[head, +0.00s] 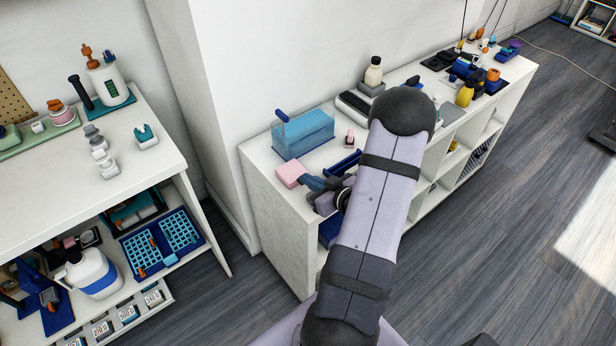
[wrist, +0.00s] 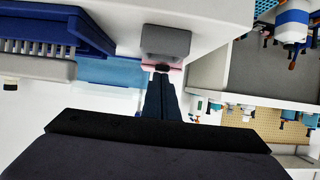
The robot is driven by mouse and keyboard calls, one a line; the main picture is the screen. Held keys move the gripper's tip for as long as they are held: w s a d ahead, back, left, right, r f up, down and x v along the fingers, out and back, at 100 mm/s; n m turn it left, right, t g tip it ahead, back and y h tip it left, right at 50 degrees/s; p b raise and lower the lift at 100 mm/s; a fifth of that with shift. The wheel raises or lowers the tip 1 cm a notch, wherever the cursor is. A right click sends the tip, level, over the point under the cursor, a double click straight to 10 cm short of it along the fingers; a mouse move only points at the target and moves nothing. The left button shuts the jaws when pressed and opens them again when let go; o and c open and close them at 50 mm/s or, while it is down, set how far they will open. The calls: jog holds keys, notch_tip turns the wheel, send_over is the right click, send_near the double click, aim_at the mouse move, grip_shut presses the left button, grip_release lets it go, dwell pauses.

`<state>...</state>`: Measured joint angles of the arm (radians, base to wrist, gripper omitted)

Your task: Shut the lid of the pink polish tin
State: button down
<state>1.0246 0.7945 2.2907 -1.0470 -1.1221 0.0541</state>
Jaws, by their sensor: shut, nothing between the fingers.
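The pink polish tin (head: 291,173) sits near the left front corner of the white shelf top. In the wrist view a pink strip (wrist: 177,76) of it shows just beyond the fingertips, beneath a grey block (wrist: 166,42). My gripper (head: 308,182) is shut and empty, its blue fingers pointing at the tin's right side. In the wrist view the shut fingers (wrist: 161,82) reach up to the pink strip. I cannot tell whether they touch it, nor how far the lid stands open.
A translucent blue box (head: 303,134) stands behind the tin. A dark blue tray (head: 346,162) and a small pink-and-dark bottle (head: 350,138) lie to the right. My arm hides part of the shelf top. Left of the tin is a narrow bare strip, then the shelf edge.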

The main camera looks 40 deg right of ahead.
jog(key=shift+r, duration=0.25)
jog(key=shift+r+p, duration=0.65)
jog(key=shift+p, duration=0.15)
jog(key=shift+r, duration=0.1)
jog(key=shift+r+p, duration=0.5)
jog(key=shift+p, duration=0.05)
jog(key=p+v, duration=0.1)
jog(key=v, duration=1)
jog(key=shift+w+r, duration=0.15)
jog(key=shift+r, duration=0.2)
